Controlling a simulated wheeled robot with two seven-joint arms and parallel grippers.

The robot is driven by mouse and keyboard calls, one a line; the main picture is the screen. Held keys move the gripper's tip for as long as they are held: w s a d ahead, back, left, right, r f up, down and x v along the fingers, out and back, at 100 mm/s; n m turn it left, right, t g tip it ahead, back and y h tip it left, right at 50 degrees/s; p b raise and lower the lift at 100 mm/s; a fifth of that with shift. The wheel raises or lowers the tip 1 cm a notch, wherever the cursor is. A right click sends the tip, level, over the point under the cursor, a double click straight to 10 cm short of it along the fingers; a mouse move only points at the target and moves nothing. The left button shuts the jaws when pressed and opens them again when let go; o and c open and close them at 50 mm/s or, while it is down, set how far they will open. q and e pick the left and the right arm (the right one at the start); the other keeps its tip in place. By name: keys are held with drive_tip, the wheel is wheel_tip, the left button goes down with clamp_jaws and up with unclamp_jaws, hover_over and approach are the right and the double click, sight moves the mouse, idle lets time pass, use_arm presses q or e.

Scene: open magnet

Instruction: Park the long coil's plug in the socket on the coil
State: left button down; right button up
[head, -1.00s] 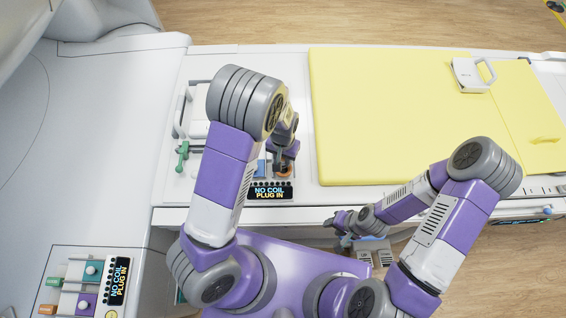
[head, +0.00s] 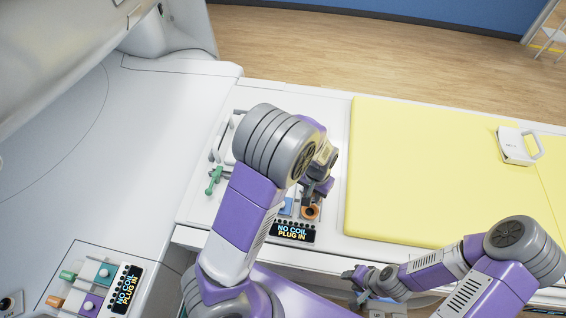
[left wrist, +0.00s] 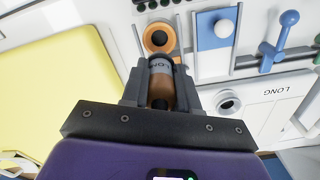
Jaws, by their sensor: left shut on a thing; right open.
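My left gripper (head: 319,190) is shut on the long coil's plug (left wrist: 160,88), an orange-brown cylinder with a grey collar lettered LONG. An orange ringed socket (left wrist: 158,38) lies just beyond the plug in the left wrist view; it also shows in the head view (head: 311,212). The plug looks apart from that ring. The white long coil (left wrist: 270,105), lettered LONG, lies to the right in the left wrist view. Its dark round socket (left wrist: 228,103) appears empty, to the right of the plug. My right gripper (head: 362,281) is open, low near the table's front edge.
A green-handled lever (head: 213,181) stands left of my left arm. A display (head: 293,231) reads NO COIL PLUG IN. A yellow pad (head: 420,170) carries another white handled piece (head: 514,146).

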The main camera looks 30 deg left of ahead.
use_arm(q)
wheel_tip(320, 180, up, 5)
drive_tip(key=p, duration=0.4)
drive_tip(key=shift+r, duration=1.1)
drive_tip(key=shift+w, duration=0.1)
drive_tip(key=w+a, duration=1.2)
drive_tip(key=a, duration=0.5)
drive_tip(key=shift+w, duration=0.4)
drive_tip(key=shift+a+f, duration=0.1)
